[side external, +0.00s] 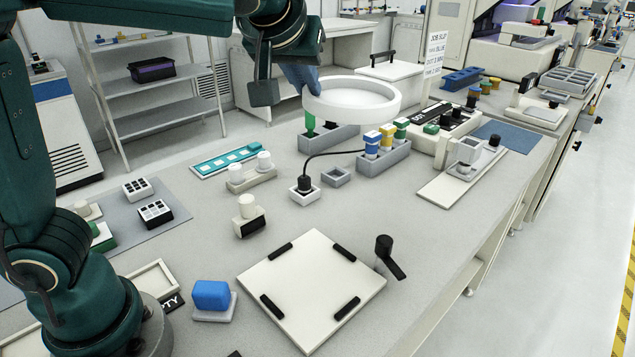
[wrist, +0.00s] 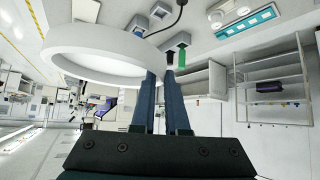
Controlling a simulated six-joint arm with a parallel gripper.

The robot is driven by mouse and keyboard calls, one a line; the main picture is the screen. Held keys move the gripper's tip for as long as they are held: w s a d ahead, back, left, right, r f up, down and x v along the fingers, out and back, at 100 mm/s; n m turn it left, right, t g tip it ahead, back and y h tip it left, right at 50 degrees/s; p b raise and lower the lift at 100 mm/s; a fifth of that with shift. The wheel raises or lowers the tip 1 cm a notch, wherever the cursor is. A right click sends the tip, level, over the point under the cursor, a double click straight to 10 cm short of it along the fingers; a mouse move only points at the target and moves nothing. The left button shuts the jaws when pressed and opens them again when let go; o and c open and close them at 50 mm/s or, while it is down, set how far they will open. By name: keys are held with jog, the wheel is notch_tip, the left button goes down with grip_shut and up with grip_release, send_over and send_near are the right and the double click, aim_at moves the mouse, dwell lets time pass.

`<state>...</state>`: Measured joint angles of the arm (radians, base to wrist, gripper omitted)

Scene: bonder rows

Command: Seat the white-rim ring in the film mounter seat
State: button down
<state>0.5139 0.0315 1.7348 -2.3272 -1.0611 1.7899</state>
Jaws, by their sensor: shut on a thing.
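The white-rim ring (side external: 352,108) is up in the air above the back part of the bench, roughly level. My gripper (side external: 305,82) is shut on its left edge in the side view, with blue fingers. In the wrist view the ring (wrist: 95,74) extends to the left of the fingers of my gripper (wrist: 160,85). A square white plate with several black bars near its edges (side external: 312,285), which looks like the film mounter seat, lies at the bench front. It is empty and well apart from the ring.
A black lever (side external: 389,257) stands right of the plate. Behind it are a black plug with a cable (side external: 304,186), a grey block with coloured-capped bottles (side external: 384,160) and a white-capped bottle (side external: 247,207). A blue block (side external: 211,294) sits left of the plate.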

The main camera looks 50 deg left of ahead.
jog(key=s+m+h, duration=0.1)
jog(key=s+m, duration=0.1)
jog(key=s, duration=0.4)
jog(key=s+d+f+n+g+y, duration=0.1)
jog(key=s+d+f+n, duration=0.1)
jog(key=f, duration=0.4)
jog(key=s+d+f+n+g+y, duration=0.1)
jog(key=s+d+f+n+y, duration=0.1)
jog(key=f, duration=0.4)
jog(key=s+d+f+n+g+y, duration=0.1)
jog(key=s+d+f+n, duration=0.1)
jog(key=f, duration=0.4)
jog(key=s+n, duration=0.1)
jog(key=n, duration=0.1)
jog(key=shift+s+d+f+n, duration=0.15)
jog(key=shift+d+f+n, duration=0.05)
jog(key=shift+d+n, duration=0.15)
jog(key=shift+a, duration=0.1)
jog(key=shift+f, duration=2.35)
jog(key=shift+f, duration=0.9)
